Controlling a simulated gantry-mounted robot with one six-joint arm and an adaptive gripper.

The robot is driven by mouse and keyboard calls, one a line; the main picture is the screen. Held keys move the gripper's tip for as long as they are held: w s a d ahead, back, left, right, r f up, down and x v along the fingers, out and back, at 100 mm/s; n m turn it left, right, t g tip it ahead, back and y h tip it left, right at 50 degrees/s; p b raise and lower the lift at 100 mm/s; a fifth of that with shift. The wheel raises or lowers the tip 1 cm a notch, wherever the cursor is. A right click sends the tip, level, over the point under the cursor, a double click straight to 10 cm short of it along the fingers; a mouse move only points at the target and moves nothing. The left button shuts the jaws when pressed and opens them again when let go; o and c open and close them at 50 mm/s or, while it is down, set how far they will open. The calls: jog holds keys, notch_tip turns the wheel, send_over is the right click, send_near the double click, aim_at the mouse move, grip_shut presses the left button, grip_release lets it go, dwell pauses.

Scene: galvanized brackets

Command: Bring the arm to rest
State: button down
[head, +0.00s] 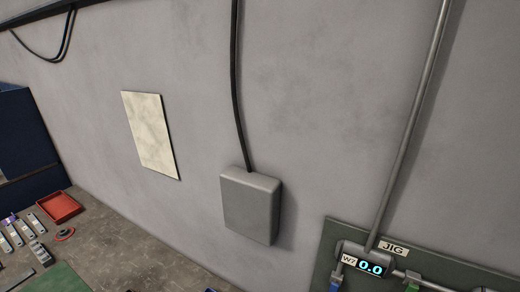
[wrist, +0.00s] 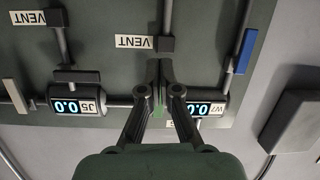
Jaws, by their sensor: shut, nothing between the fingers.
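My gripper (wrist: 160,78) shows in the wrist view, in front of a dark green panel (wrist: 112,22). Its two dark fingers meet at the tips, shut and with nothing between them. A thin green piece shows beside the tips; I cannot tell what it belongs to. The gripper is not in the head view. I cannot tell whether the fingertips touch the panel.
The panel (head: 326,248) carries pipes, VENT labels (wrist: 133,41) and displays reading 0.0 (wrist: 78,104). A blue handle (wrist: 245,51) is beside the right pipe. A grey wall box (head: 249,208) stands out. A red tray (head: 59,207) and several brackets (head: 38,224) lie on the bench.

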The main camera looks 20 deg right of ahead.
jog(key=w+a+r+n+t+y+p, duration=0.1)
jog(key=w+a+r+n+y+p, duration=0.15)
jog(key=w+a+r, duration=0.5)
jog(key=w+a+r+n+t+y+p, duration=0.1)
jog(key=w+a+r+n+y, duration=0.3)
jog(key=a, duration=0.6)
jog(key=a+r+y+p, duration=0.1)
jog(key=a+r+y, duration=0.1)
jog(key=a, duration=0.6)
jog(key=s+a+r+y+p, duration=0.1)
jog(key=a+r, duration=0.4)
jog(key=a, duration=0.3)
jog(key=shift+a+r+n+y+p, duration=0.15)
jog(key=shift+a+n+y+p, duration=0.05)
jog(key=shift+n+y+p, duration=0.2)
